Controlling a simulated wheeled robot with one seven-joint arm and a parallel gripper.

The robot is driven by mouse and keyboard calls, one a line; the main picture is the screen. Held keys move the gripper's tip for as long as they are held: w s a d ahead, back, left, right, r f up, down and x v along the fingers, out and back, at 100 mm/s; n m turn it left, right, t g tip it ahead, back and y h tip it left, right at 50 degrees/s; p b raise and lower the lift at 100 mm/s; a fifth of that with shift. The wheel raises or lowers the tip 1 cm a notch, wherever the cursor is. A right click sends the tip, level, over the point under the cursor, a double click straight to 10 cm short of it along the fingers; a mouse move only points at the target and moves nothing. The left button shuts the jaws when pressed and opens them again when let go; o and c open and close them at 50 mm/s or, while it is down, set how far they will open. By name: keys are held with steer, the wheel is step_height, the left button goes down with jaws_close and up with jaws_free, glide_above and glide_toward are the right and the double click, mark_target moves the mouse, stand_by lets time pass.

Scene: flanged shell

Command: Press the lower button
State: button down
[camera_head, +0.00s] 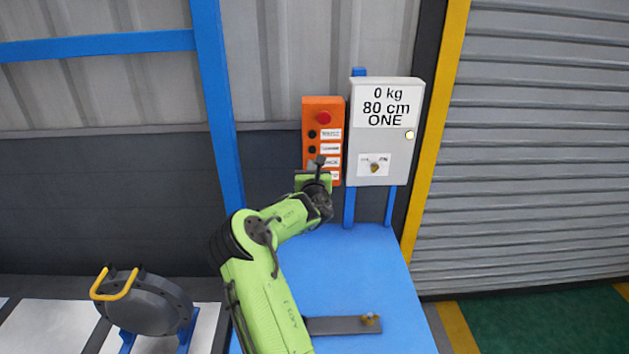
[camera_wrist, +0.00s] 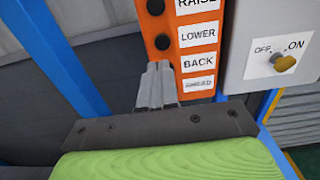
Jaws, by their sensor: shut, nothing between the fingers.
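The orange control box (camera_head: 336,112) hangs on the wall above the blue surface. In the wrist view its lower button (camera_wrist: 162,42) is a black knob left of the white LOWER label (camera_wrist: 198,36). It also shows in the head view (camera_head: 312,149). My gripper (camera_wrist: 158,66) is shut and empty, with its fingertips just below the lower button in the picture, left of the BACK label (camera_wrist: 198,62). It hides the button beside BACK and the one beside AHEAD. In the head view my gripper (camera_head: 319,161) covers the box's lower part. I cannot tell whether the fingertips touch the box.
The raise button (camera_wrist: 155,6) is directly above the lower one, and a red button (camera_head: 323,118) tops the box. A grey cabinet (camera_head: 396,150) with an OFF/ON knob (camera_wrist: 285,63) stands close on the right. A blue post (camera_head: 214,90) rises on the left.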

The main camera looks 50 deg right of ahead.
steer(key=v, duration=0.6)
steer(key=shift+s+r, duration=0.25)
stand_by(0.4)
